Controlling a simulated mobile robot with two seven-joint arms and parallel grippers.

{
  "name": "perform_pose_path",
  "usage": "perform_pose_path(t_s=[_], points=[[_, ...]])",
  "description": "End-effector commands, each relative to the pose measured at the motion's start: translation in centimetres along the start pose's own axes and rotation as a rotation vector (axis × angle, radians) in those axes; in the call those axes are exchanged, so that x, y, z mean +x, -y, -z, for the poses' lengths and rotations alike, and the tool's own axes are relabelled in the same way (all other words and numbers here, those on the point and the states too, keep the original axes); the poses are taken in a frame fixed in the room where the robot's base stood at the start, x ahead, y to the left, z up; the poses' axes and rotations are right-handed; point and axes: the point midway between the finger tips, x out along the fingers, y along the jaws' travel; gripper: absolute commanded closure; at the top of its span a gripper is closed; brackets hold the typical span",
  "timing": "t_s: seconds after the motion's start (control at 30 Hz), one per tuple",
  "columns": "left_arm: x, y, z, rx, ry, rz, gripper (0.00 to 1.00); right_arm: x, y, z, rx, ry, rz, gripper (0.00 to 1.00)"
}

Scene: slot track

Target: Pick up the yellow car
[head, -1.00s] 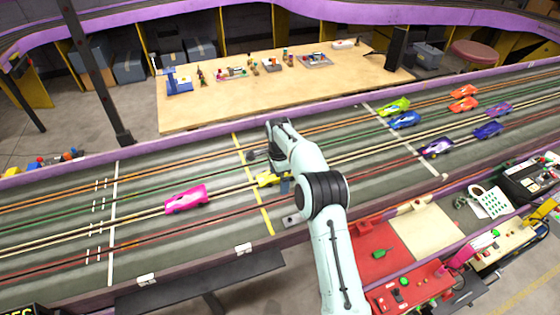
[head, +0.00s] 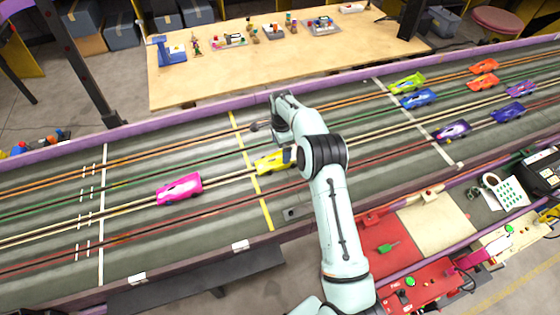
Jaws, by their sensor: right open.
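The yellow car (head: 268,163) sits on the slot track by the yellow cross line, partly hidden at its right end by my right arm and hand. My right gripper (head: 272,141) is open over the track, just above and beside the yellow car in the picture. One dark finger shows near the car's right end; whether it touches the car I cannot tell. The gripper is empty as far as I can see. My left gripper is not in view.
A pink car (head: 179,188) stands on the track to the left. Several other cars, among them a blue car (head: 418,98), stand at the right. A wooden table (head: 200,88) is behind the track. A red panel (head: 385,238) lies at the front right.

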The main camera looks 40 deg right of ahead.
Motion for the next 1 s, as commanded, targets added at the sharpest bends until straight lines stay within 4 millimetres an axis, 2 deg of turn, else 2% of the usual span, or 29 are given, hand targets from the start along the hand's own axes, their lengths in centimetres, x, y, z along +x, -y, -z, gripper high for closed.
perform_pose_path(t_s=[0.1, 0.33, 0.6, 0.9, 0.97, 1.0], points=[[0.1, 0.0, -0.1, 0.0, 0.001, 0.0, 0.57, 1.7, 0.0, 0.0, 0.0, 0.0, -0.001, 0.0], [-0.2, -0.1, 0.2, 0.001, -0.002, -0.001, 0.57, 3.2, 0.3, -0.1, 0.0, 0.0, 0.001, 0.0], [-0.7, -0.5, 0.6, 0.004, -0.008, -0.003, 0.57, 6.9, 0.9, -0.1, 0.002, 0.0, 0.002, 0.0], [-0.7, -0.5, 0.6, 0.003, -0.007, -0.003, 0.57, 7.4, 0.8, -0.2, 0.001, 0.0, 0.003, 0.0], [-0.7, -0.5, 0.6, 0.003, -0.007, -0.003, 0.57, 7.4, 0.8, -0.2, 0.001, 0.0, 0.003, 0.2], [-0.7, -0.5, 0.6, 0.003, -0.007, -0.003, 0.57, 7.4, 0.8, -0.2, 0.001, 0.0, 0.003, 0.33]])
